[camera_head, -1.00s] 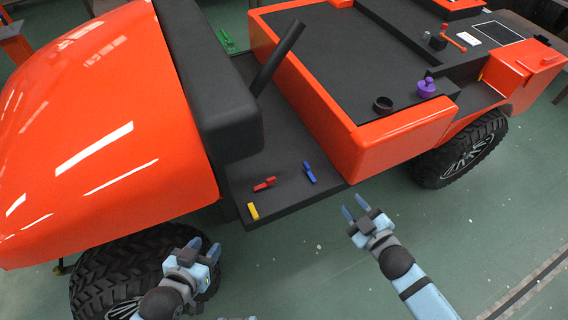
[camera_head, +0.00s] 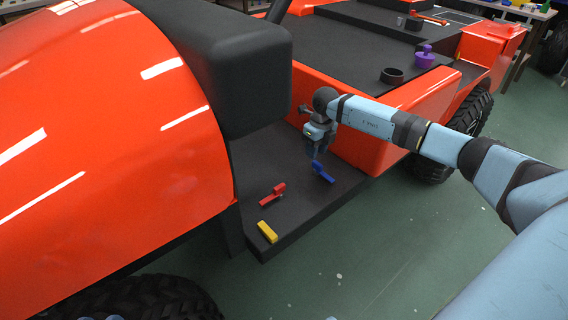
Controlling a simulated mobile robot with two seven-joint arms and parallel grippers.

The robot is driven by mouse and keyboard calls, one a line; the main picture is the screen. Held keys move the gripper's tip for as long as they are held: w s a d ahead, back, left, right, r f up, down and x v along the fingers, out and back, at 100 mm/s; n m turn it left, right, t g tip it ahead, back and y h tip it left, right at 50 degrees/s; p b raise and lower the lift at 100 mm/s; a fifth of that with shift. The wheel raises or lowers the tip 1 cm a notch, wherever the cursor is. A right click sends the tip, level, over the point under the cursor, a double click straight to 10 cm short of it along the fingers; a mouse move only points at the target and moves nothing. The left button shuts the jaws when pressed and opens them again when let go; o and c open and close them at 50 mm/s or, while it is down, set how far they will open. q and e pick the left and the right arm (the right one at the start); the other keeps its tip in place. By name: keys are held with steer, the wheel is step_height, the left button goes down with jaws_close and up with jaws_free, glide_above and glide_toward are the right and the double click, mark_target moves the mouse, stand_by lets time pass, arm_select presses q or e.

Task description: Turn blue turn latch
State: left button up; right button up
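The blue turn latch (camera_head: 323,172) stands on the dark floor panel of the cart, near the orange box side. My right gripper (camera_head: 314,155) points down just above and slightly left of the blue latch. Its fingers overlap in this view, so I cannot tell how far apart they are or whether they touch the latch. My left gripper is not in view.
A red latch (camera_head: 273,195) and a yellow block (camera_head: 267,231) are on the same dark panel (camera_head: 315,205), left of the blue latch. A purple knob (camera_head: 425,57) and a black ring (camera_head: 391,76) sit farther back.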

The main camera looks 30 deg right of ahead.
mark_target(317, 163)
steer(key=shift+w+d+h+b, duration=0.15)
steer(key=shift+w+d+h, duration=0.1)
steer(key=shift+d, duration=0.25)
steer(key=shift+w+d+h+b, duration=0.15)
steer(key=shift+w+d+h, duration=0.1)
steer(key=shift+d, duration=0.2)
step_height(317, 163, down, 5)
steer(key=b, duration=0.4)
steer(key=shift+s+f, duration=0.1)
steer(key=shift+f, duration=1.05)
steer(key=c, duration=0.6)
steer(key=shift+o, duration=0.2)
steer(key=m, duration=0.8)
steer(key=shift+m, duration=0.3)
steer(key=m, duration=0.3)
steer(key=shift+m, duration=0.3)
steer(key=m, duration=0.5)
steer(key=o, duration=0.3)
steer(key=shift+m, duration=0.4)
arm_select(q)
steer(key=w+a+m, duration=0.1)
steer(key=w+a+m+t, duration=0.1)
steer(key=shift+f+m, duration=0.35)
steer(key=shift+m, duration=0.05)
arm_select(e)
steer(key=o, duration=0.5)
